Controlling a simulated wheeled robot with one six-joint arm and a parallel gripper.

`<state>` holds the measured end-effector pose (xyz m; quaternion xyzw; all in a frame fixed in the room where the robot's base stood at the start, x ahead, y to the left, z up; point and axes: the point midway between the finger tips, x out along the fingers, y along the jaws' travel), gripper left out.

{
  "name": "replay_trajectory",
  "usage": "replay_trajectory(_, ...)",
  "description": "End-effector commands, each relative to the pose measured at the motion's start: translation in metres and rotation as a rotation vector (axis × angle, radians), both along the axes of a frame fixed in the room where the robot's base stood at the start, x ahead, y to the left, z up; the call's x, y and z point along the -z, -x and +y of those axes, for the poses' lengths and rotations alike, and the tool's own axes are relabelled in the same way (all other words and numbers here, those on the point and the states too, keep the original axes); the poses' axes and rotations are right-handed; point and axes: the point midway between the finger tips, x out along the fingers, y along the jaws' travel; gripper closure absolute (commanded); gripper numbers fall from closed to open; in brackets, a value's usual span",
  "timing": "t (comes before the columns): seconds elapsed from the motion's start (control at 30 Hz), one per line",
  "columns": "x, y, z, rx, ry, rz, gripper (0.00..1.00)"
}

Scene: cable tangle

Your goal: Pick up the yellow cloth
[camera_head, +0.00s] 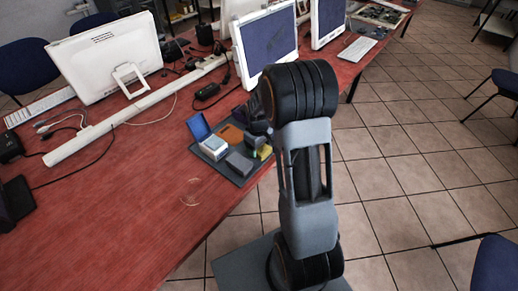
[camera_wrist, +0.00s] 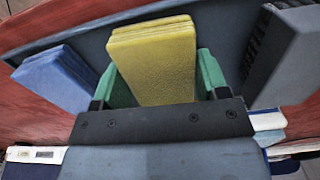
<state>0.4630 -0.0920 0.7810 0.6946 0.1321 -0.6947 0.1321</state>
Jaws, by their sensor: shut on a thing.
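The yellow cloth (camera_wrist: 152,60) is a folded, layered block in the middle of the wrist view. My gripper (camera_wrist: 160,80) has a green finger on each side of it and is shut on it. In the head view a small part of the yellow cloth (camera_head: 265,152) shows beside my arm, near the table's front edge. My arm hides my gripper there. I cannot tell whether the cloth is clear of the surface under it.
A dark tray (camera_head: 234,178) holds a grey block (camera_head: 240,164), an orange piece (camera_head: 232,134) and a white-blue box (camera_head: 213,146). In the wrist view a blue folded cloth (camera_wrist: 55,75) lies left and a dark grey block (camera_wrist: 285,55) right. Monitors (camera_head: 105,60) stand behind.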

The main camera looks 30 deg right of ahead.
Motion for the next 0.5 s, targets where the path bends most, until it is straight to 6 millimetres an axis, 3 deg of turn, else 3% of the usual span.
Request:
replay_trajectory(0.3, -0.002, 0.0, 0.0, 0.0, 0.001, -0.001, 0.55)
replay_trajectory(0.5, -0.016, -0.001, 0.0, 0.0, 0.001, -0.004, 0.55)
